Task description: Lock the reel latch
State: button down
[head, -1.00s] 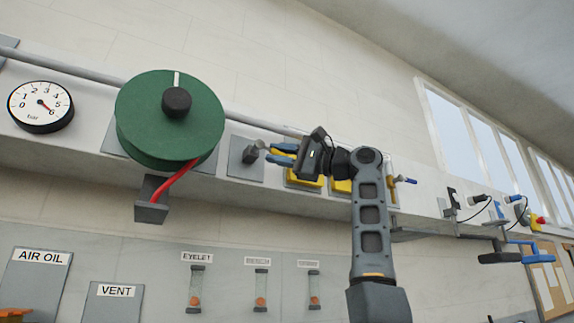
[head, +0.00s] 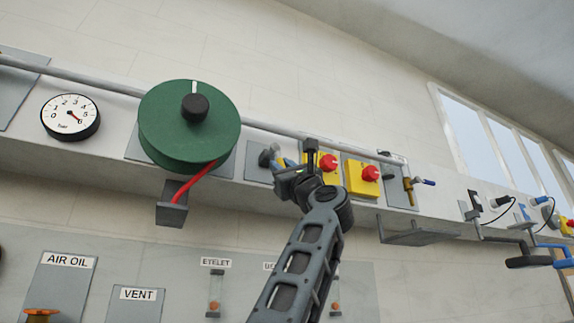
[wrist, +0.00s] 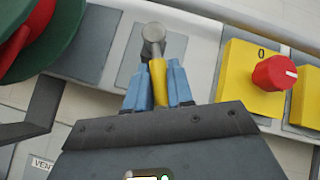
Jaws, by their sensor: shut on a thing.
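The reel latch is a small lever with a grey round pivot (wrist: 152,33) and a yellow handle (wrist: 158,80), mounted on a grey plate right of the green reel. In the head view its grey pivot (head: 267,156) shows just left of my gripper (head: 282,164). In the wrist view the blue fingers of my gripper (wrist: 157,74) are shut on the yellow handle, one on each side. The handle points down from the pivot, towards my gripper. The green reel (head: 170,130) has a black hub with a white mark at its top.
Right of the latch are two yellow boxes with red knobs (head: 328,162) (head: 371,173), close to my gripper. A red strand (head: 195,183) runs from the reel to a grey bracket (head: 172,213). A pressure gauge (head: 70,117) is at the left. A pipe (head: 270,129) runs above.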

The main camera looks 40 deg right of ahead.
jog(key=shift+w+a+f+m+g+h+p, duration=0.1)
jog(key=shift+a+m+g+h+p, duration=0.3)
jog(key=shift+m+h, duration=1.35)
jog(key=shift+w+a+f+m+g+h+p, duration=0.1)
jog(key=shift+a+m+g+h+p, duration=0.3)
jog(key=shift+m+h, duration=1.3)
jog(key=shift+w+a+m+g+h+p, duration=0.15)
jog(key=shift+m+g+h, duration=0.45)
jog(key=shift+m+h, duration=1.1)
jog(key=shift+a+m, duration=0.1)
jog(key=shift+m, duration=0.35)
jog(key=c, duration=1.1)
grip_release()
jog(key=shift+s, duration=0.1)
jog(key=b+v, duration=0.2)
jog(key=v, duration=0.5)
jog(key=shift+s+a+f, duration=0.15)
jog(key=shift+s+f, duration=0.1)
